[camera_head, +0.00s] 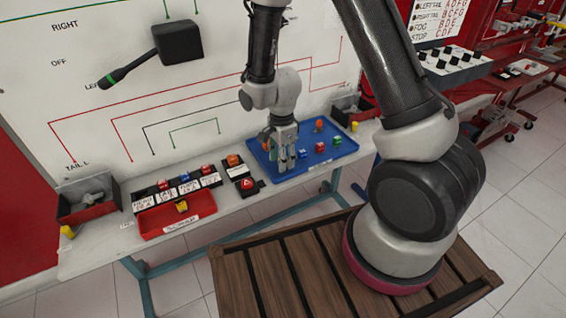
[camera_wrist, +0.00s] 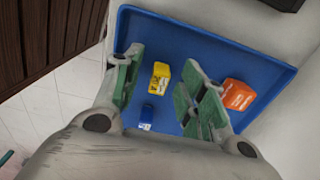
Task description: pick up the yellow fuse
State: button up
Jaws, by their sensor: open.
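The yellow fuse (camera_wrist: 159,78) stands in the blue tray (camera_wrist: 215,38) in the wrist view. My gripper (camera_wrist: 162,66) is open, with green-padded fingers on either side of this fuse and visible gaps between. A blue fuse (camera_wrist: 146,115) is just below it in the picture, also between the fingers. An orange fuse (camera_wrist: 238,95) lies outside the right finger. In the head view my gripper (camera_head: 285,165) points down over the left part of the blue tray (camera_head: 349,151). There the yellow fuse is hidden, probably by my fingers.
The tray also holds blue (camera_head: 302,154), red (camera_head: 320,147), green (camera_head: 337,140) and orange (camera_head: 319,125) fuses. Left of it are a fuse holder (camera_head: 247,184) and a red scrap tray (camera_head: 152,221) with a yellow piece (camera_head: 182,206). Grey bins stand at left (camera_head: 88,200) and right (camera_head: 349,106).

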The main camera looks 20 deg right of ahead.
jog(key=c, duration=0.8)
jog(key=shift+c, duration=0.2)
jog(key=shift+r, duration=0.15)
